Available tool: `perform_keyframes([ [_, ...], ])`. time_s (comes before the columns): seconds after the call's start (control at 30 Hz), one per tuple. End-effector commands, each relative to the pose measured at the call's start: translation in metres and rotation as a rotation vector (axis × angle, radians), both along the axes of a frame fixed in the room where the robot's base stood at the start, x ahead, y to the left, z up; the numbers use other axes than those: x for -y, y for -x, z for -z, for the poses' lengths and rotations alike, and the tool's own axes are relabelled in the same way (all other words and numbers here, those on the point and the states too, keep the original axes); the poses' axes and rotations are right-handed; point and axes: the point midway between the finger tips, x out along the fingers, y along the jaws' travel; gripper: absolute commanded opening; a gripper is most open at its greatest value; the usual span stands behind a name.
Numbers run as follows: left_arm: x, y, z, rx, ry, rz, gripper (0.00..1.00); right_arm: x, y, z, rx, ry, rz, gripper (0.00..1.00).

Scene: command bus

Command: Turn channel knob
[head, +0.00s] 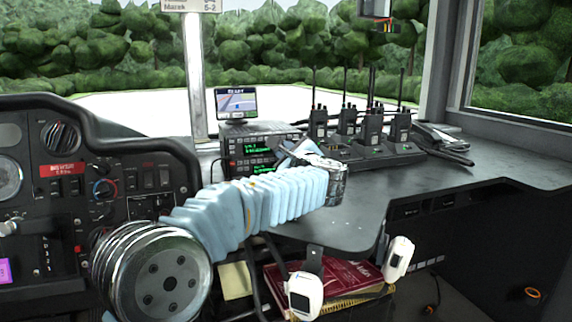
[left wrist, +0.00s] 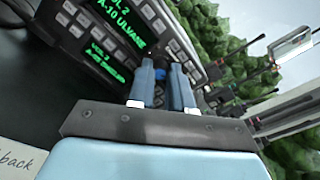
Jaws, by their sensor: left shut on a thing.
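The radio unit (head: 238,150), a dark box with green displays and rows of buttons, stands on the desk under a small navigation screen. In the left wrist view the radio (left wrist: 172,45) shows two green text displays and grey buttons. My left gripper (head: 291,150) is at the right part of the radio's front, and my arm covers part of it. In the left wrist view the left gripper's (left wrist: 164,72) two blue-grey fingers are shut on a small dark knob with a blue patch (left wrist: 160,73), mostly hidden between them. My right gripper is not in view.
Several handheld radios with antennas (head: 370,128) stand in a charger right of the radio. A red book (head: 340,277) lies below. The right desk top is clear.

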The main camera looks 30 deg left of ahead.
Motion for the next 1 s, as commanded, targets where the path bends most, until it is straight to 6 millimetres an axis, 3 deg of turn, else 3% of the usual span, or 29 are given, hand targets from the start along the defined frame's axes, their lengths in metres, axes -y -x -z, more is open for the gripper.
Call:
perform_keyframes([
  [0.03, 0.000, 0.000, 0.005, 0.027, 0.024, -0.001, 0.00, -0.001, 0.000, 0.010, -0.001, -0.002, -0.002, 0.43],
  [0.33, 0.000, 0.000, 0.003, 0.156, 0.136, -0.001, 0.00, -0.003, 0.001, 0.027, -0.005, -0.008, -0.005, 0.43],
  [1.0, 0.000, 0.000, 0.001, 0.210, 0.184, -0.002, 0.00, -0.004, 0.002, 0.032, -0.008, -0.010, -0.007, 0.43],
])
